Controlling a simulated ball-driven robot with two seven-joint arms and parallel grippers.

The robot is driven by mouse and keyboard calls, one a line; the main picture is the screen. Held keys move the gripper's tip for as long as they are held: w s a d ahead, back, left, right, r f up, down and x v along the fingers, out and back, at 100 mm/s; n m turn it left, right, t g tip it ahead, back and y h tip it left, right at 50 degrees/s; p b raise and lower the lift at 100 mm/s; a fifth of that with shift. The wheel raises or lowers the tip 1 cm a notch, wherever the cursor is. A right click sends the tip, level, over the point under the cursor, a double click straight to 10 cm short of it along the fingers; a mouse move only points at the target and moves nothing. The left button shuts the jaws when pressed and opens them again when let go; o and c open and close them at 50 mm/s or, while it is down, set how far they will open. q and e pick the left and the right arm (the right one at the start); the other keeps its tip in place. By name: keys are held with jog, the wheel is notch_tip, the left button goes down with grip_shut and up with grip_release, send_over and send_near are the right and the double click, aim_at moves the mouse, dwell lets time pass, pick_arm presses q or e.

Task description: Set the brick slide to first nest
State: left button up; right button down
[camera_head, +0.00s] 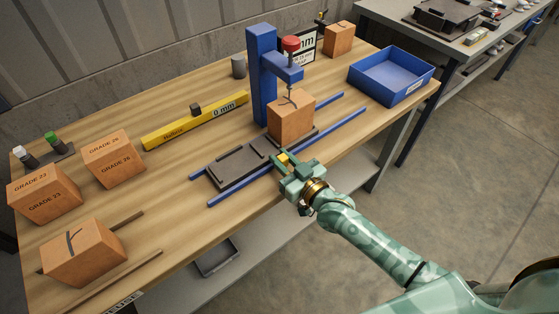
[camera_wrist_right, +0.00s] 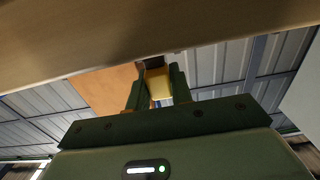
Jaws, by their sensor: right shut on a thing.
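The brick slide (camera_head: 238,166) is a dark flat carriage lying between two blue rails. Its left nest is empty. An orange brick (camera_head: 291,118) with a dark crack mark stands on its right end, under the blue press (camera_head: 263,75) with a red knob (camera_head: 291,43). My right gripper (camera_head: 284,160) is at the slide's front edge, shut on the yellow handle. In the right wrist view the two green fingers hold the yellow handle (camera_wrist_right: 158,84), with the orange brick (camera_wrist_right: 105,92) behind. My left gripper is not in view.
A yellow gauge bar (camera_head: 195,120) reading 0 mm lies behind the slide. Graded bricks (camera_head: 113,158) and a cracked brick (camera_head: 84,253) stand at the left. A blue bin (camera_head: 391,76) is at the right. The front blue rail (camera_head: 240,191) runs near the table's front edge.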

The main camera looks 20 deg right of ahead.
jog(key=w+d+b, duration=0.1)
jog(key=d, duration=0.4)
jog(key=w+d+b, duration=0.1)
jog(key=w+d, duration=0.1)
jog(key=d, duration=0.3)
jog(key=w+d+b, duration=0.1)
jog(key=w+d, duration=0.1)
jog(key=d, duration=0.3)
jog(key=shift+w+d+f, duration=0.2)
jog(key=shift+w, duration=0.05)
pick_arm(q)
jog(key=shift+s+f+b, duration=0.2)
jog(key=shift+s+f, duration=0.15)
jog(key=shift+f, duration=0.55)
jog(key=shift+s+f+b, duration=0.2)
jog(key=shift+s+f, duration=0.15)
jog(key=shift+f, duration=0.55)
pick_arm(e)
jog(key=shift+w+d+r, duration=0.15)
jog(key=shift+w+d, duration=0.05)
jog(key=shift+d, duration=0.35)
jog(key=c, duration=1.2)
grip_release()
jog(key=shift+d, duration=0.15)
jog(key=shift+c, duration=0.2)
